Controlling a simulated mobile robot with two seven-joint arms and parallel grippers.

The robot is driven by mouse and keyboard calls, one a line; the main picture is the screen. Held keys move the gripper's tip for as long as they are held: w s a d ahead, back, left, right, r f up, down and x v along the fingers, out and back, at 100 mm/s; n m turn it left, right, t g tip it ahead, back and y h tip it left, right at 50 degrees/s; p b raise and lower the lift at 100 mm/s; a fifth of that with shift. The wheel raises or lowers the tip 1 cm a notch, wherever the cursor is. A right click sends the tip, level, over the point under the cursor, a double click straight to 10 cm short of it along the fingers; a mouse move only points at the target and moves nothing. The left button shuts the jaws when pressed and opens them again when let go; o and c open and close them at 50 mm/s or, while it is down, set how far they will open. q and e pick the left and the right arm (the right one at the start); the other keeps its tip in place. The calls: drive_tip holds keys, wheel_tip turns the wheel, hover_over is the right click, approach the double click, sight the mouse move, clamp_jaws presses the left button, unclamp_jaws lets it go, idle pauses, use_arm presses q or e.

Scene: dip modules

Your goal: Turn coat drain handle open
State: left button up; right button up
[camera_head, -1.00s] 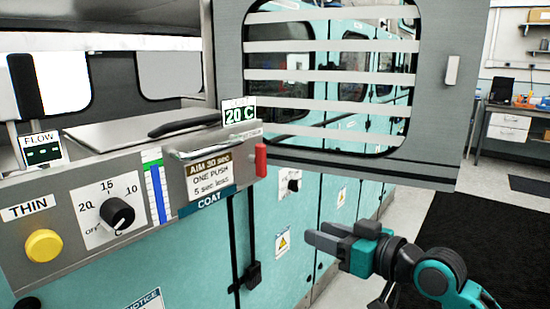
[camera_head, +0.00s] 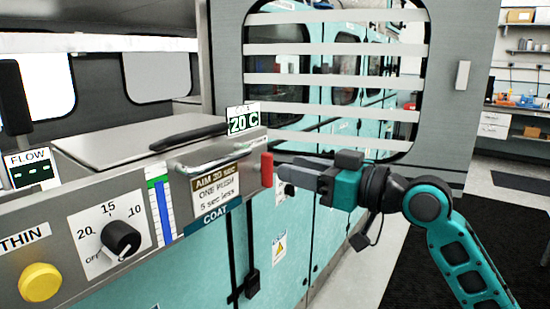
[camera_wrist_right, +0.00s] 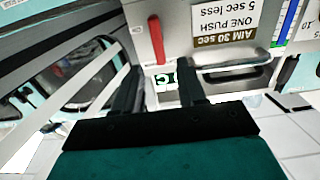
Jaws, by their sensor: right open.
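The red handle (camera_head: 267,170) stands upright at the right end of the grey COAT panel (camera_head: 216,213). It also shows in the right wrist view as a red bar (camera_wrist_right: 157,40), where the picture is upside down. My right gripper (camera_head: 287,174) is just right of the red handle in the head view, pointing left toward it. In the wrist view its two dark fingers (camera_wrist_right: 160,82) are apart with nothing held between them, and the red handle lies beyond their tips. Whether a finger touches the handle cannot be told. My left gripper is out of view.
A metal pull bar (camera_head: 210,160) and the AIM label are left of the handle. A black dial (camera_head: 122,240) and yellow button (camera_head: 40,282) are farther left. A large slatted grey door (camera_head: 228,100) stands open behind my gripper. Dark floor mat is at right.

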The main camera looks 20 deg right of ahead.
sight(272, 164)
drive_tip(key=x, duration=0.5)
drive_tip(key=shift+w+a, duration=0.1)
drive_tip(key=shift+w, duration=0.05)
drive_tip(key=shift+c, duration=0.4)
clamp_jaws()
